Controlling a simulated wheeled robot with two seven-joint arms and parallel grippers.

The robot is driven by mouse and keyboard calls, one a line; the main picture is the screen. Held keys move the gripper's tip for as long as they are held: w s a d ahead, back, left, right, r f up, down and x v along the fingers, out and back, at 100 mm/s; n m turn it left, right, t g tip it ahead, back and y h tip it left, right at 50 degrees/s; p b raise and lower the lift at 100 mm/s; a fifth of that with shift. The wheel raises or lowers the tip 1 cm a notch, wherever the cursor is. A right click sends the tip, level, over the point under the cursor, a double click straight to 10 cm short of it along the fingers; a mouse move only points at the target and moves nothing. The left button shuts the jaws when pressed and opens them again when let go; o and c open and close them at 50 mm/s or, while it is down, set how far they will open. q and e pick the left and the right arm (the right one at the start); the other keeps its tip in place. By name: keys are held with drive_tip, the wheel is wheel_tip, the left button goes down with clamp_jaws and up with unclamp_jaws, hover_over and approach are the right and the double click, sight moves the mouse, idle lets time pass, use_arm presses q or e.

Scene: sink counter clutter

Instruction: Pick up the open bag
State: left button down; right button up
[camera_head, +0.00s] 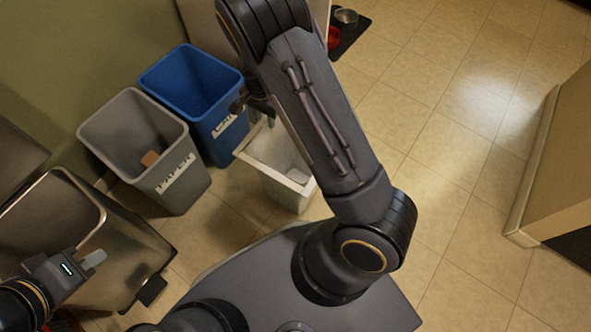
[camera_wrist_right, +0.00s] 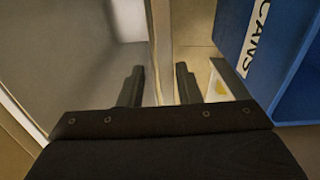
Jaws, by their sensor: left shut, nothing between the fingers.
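I cannot clearly make out an open bag in either view. A pale, open-topped bin (camera_head: 302,187) stands on the floor in the head view, partly hidden by my right arm; something whitish lies inside it. My right gripper (camera_head: 262,112) is partly hidden by its own arm, above and behind that bin, beside the blue bin. A whitish piece with a yellow mark (camera_wrist_right: 219,88) shows right of the fingers. My left gripper (camera_head: 95,259) is shut and empty at lower left.
A blue bin (camera_head: 222,131) and a grey bin labelled paper (camera_head: 186,190) stand by the wall. The blue bin's "CANS" label (camera_wrist_right: 257,38) shows in the wrist view. A metallic open bin (camera_head: 130,262) is near my left gripper. Tiled floor (camera_head: 450,130) is clear at right.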

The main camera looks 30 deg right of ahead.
wheel_tip(320, 180, down, 4)
drive_tip(key=shift+f+b, duration=0.25)
drive_tip(key=shift+b, duration=0.7)
drive_tip(key=shift+r, duration=0.1)
clamp_jaws()
